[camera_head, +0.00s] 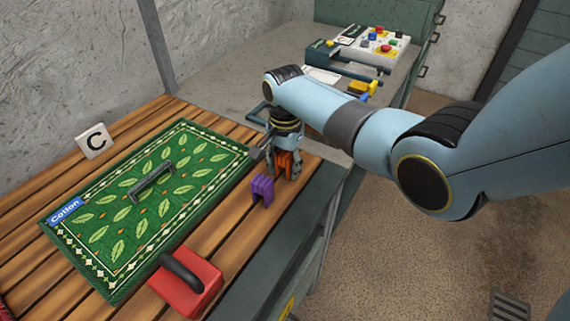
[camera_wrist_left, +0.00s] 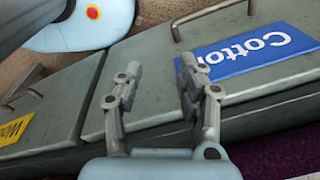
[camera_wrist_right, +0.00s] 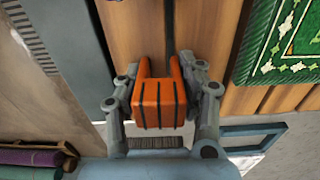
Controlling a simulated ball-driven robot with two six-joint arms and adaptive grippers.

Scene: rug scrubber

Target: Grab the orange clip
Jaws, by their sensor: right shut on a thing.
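The orange clip (camera_head: 286,163) stands at the far right part of the slatted wooden table, beside the green rug. My right gripper (camera_head: 284,170) points down over it with its fingers on either side. In the right wrist view the orange clip (camera_wrist_right: 159,102) sits between the two fingers of my right gripper (camera_wrist_right: 160,90), which is shut on it. The clip's lower prongs point toward the wooden slats. My left gripper (camera_wrist_left: 152,80) is open and empty in the left wrist view, over a grey-green surface with a blue Cotton label (camera_wrist_left: 250,48).
A purple clip (camera_head: 262,190) stands just in front of the orange one. The green patterned rug (camera_head: 160,158) with a handle lies left of it. A red block with a black handle (camera_head: 186,284) is at the near edge.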

